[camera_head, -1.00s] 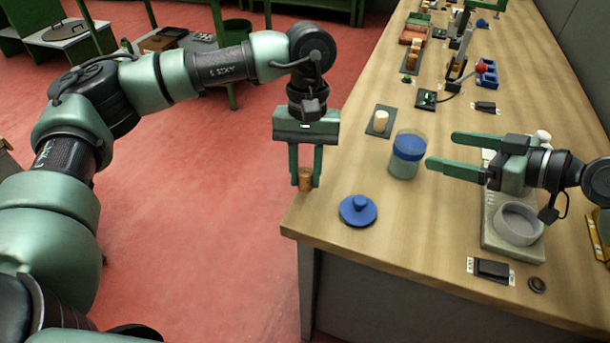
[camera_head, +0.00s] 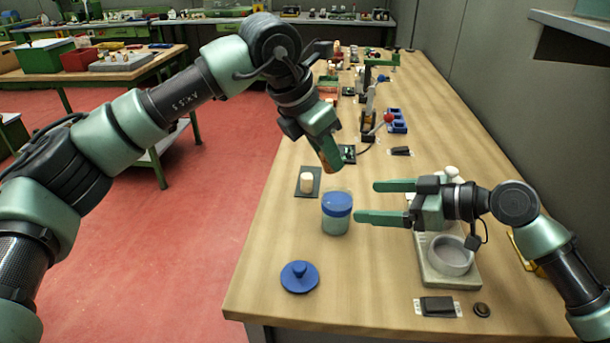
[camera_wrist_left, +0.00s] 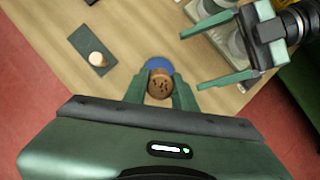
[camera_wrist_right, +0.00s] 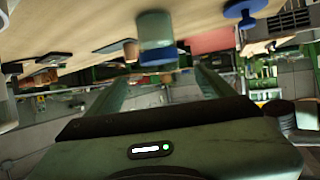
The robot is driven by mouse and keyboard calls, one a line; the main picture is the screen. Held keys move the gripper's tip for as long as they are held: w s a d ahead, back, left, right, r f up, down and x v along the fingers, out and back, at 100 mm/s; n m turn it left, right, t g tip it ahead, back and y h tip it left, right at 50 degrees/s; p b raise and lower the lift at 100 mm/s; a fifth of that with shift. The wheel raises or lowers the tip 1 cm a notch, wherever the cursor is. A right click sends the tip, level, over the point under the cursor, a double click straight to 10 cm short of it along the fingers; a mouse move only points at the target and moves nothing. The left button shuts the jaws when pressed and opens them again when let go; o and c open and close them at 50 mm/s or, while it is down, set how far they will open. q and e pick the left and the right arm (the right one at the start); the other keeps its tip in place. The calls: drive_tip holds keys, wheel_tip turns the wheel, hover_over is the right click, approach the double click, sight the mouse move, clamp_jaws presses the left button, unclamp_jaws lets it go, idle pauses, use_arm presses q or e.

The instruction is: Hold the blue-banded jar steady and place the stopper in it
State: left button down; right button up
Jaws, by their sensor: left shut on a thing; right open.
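The blue-banded jar (camera_head: 336,222) stands upright on the workbench, clear glass with a wide blue band. My left gripper (camera_head: 328,158) is shut on a brown cork stopper (camera_wrist_left: 160,88), held tilted above and slightly behind the jar in the head view. The fingers mostly hide the stopper there. In the left wrist view the jar's blue part (camera_wrist_left: 157,63) shows just beyond the stopper, partly covered by it. My right gripper (camera_head: 366,201) is open and empty, its fingertips just right of the jar. The jar appears inverted between its fingers in the right wrist view (camera_wrist_right: 155,30).
A blue knobbed lid (camera_head: 300,278) lies front left of the jar. A pale cylinder stands on a dark pad (camera_head: 302,190) behind left. A grey round dish (camera_head: 450,256) sits on a tray beneath my right arm. Bare wood lies around the jar's front.

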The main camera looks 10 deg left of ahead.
sight(336, 212)
use_arm(q)
drive_tip(key=shift+w+d+r+n+t, duration=0.25)
drive_tip(key=shift+d+r+n+t, duration=0.15)
drive_tip(key=shift+d+r+n, duration=0.4)
drive_tip(key=shift+w+n, duration=0.1)
drive_tip(key=shift+n, duration=0.2)
drive_tip(key=shift+y, duration=0.3)
use_arm(e)
drive_tip(key=x, duration=1.2)
